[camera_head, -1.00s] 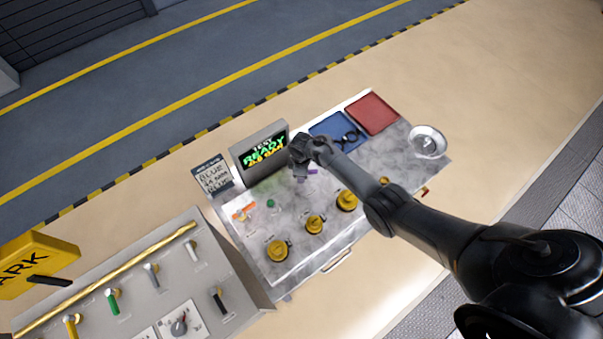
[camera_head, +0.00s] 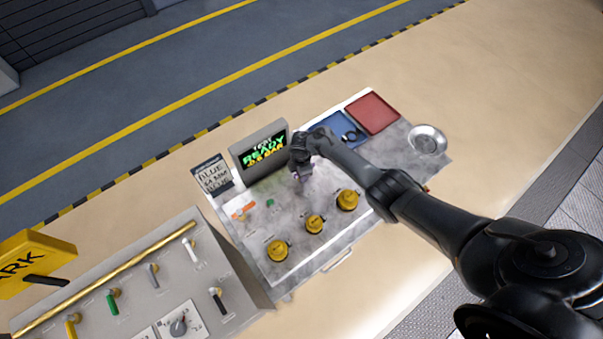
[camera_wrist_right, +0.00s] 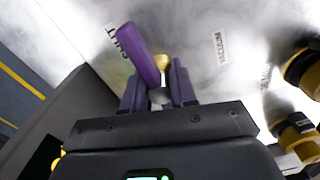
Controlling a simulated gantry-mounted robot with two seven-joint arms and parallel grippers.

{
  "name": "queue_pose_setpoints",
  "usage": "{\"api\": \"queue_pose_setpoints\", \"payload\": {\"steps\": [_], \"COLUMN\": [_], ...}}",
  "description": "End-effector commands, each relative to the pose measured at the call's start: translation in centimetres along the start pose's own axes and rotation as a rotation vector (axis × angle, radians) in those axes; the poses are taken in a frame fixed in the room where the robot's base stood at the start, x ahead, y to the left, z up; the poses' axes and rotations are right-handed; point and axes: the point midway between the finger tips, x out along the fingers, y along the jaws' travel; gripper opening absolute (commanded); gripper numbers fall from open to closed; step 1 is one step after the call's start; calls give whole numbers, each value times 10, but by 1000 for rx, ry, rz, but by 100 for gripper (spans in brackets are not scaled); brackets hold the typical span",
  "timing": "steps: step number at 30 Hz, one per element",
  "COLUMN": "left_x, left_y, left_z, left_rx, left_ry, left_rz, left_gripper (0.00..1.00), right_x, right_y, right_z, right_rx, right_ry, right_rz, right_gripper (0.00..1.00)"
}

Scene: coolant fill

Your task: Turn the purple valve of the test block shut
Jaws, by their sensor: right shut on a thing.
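The purple valve's handle (camera_wrist_right: 138,54) shows in the right wrist view. It is a flat purple bar slanting up and left from between my fingers, its free end beside a partly covered label on the panel (camera_wrist_right: 118,40). My right gripper (camera_wrist_right: 158,88) is shut on the valve, with a finger on either side of its lower end; a brass part shows just behind. In the head view my right gripper (camera_head: 300,174) reaches down to the test block's grey top (camera_head: 333,182) in front of the screen, mostly hiding the valve. My left gripper is out of view.
The screen (camera_head: 265,149) reads READY. Several yellow knobs (camera_head: 314,224) stand along the block's near side. A blue tray (camera_head: 325,126), a red tray (camera_head: 372,113) and a metal bowl (camera_head: 428,140) lie to the right. A lever panel (camera_head: 150,285) stands at lower left.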

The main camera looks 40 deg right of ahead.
Motion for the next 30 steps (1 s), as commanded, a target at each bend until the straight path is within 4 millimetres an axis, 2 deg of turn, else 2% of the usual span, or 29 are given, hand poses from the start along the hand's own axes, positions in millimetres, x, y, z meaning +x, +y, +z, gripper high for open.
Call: {"api": "queue_pose_setpoints", "payload": {"steps": [8, 9, 13, 23, 26, 30], "left_x": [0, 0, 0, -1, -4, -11], "left_y": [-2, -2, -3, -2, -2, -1], "left_z": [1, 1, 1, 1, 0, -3], "left_rx": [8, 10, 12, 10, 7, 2], "left_ry": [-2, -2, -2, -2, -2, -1], "left_rz": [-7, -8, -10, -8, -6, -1], "left_gripper": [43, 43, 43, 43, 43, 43], "right_x": [1, 1, 0, -2, -8, -27], "right_y": [0, 0, 0, 0, 0, 0], "right_z": [0, 0, 0, 0, 0, 0], "right_rx": [-2, -2, -1, -1, -1, -2], "right_ry": [0, 0, 0, 1, 2, 1], "right_rz": [-1, -1, 0, 0, 1, 2], "right_gripper": [0, 31, 51, 52, 52, 52]}}
